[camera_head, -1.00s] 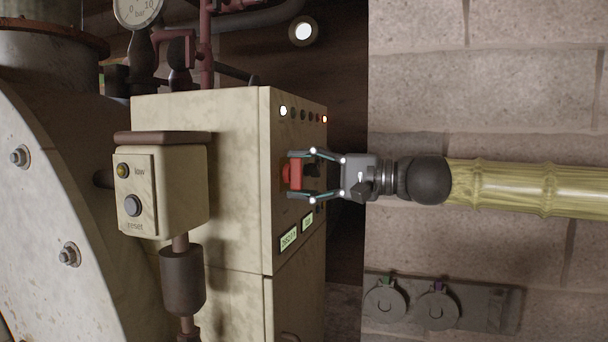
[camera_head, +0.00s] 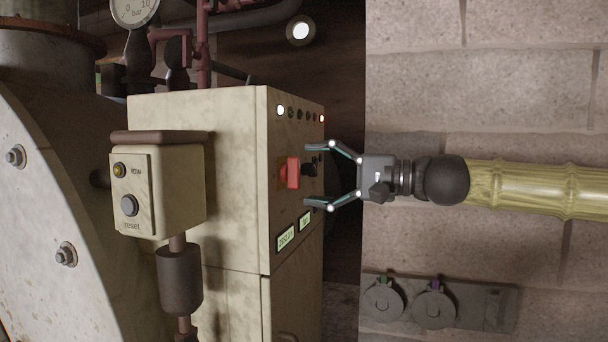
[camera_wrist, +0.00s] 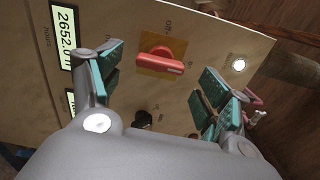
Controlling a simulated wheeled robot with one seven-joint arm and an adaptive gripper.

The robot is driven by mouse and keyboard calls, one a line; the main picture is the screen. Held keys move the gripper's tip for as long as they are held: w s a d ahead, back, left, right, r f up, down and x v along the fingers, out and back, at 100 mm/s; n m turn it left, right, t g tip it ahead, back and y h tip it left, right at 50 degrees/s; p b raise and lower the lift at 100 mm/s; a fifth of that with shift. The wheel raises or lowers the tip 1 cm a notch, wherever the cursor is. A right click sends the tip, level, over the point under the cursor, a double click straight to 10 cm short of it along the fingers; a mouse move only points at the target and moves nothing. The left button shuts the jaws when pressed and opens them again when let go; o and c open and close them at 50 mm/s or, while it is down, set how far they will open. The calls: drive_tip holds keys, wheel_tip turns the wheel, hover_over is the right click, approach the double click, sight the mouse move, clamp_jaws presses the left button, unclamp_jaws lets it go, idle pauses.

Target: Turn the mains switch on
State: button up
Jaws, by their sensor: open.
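The mains switch is a red rotary handle (camera_head: 293,172) on an orange-yellow plate on the cabinet's panel. My gripper (camera_head: 309,174) is open and empty. It stands just right of the handle in the head view, fingers pointing at the panel, one above and one below its level. In the wrist view the teal finger pads lie either side of the handle, apart from it.
The cream cabinet (camera_head: 200,110) carries a row of small lamps (camera_head: 300,114), the leftmost white and the rightmost red, lit. A black knob (camera_wrist: 142,119) sits close to the red handle. Two lit displays (camera_head: 286,238) are below. A box with buttons (camera_head: 160,190) stands in front at left.

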drive_tip(key=v, duration=0.8)
drive_tip(key=shift+d, duration=0.4)
drive_tip(key=shift+s, duration=0.1)
drive_tip(key=shift+c, duration=0.2)
idle(1.3)
